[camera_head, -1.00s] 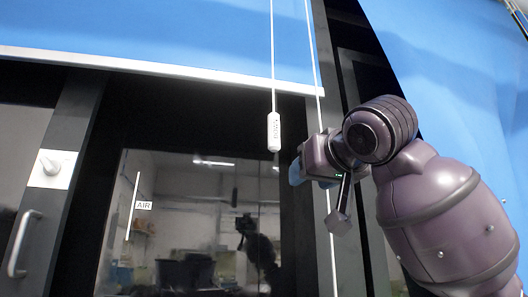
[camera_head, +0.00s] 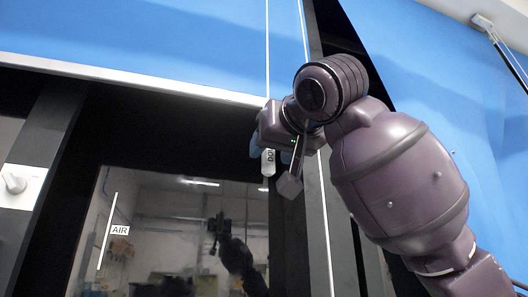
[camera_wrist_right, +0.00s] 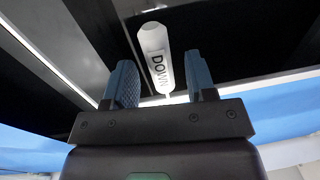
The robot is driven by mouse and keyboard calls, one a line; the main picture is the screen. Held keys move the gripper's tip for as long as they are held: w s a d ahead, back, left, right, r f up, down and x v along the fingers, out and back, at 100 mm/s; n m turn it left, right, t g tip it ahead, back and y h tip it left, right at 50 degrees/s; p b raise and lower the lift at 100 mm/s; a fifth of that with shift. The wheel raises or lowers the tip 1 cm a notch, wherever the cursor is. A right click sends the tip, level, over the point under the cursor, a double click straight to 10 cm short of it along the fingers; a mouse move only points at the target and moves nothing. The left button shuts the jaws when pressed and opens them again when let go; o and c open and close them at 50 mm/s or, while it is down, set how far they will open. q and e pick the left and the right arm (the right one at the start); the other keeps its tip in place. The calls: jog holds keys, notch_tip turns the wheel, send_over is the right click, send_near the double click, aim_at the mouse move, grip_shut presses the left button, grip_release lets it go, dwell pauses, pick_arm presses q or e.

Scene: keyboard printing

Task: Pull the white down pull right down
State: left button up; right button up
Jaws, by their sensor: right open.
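The white down pull (camera_head: 268,163) hangs on a thin white cord in front of the dark window frame. In the head view my right gripper (camera_head: 257,142) covers its upper part, and only its lower end shows. In the right wrist view the pull (camera_wrist_right: 155,55), marked "DOWN", lies between and beyond the two blue fingertips of the gripper (camera_wrist_right: 162,82). The right gripper is open, with a gap on both sides of the pull. My left gripper is not in view.
A blue blind (camera_head: 150,40) with a white bottom bar (camera_head: 130,80) hangs above the window. A second white cord (camera_head: 327,220) runs down just right of the gripper. A glass pane (camera_head: 150,220) with an "AIR" label stands behind.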

aim_at(264, 159)
jog(key=shift+p+x, duration=0.45)
jog(key=shift+x, duration=1.6)
grip_shut()
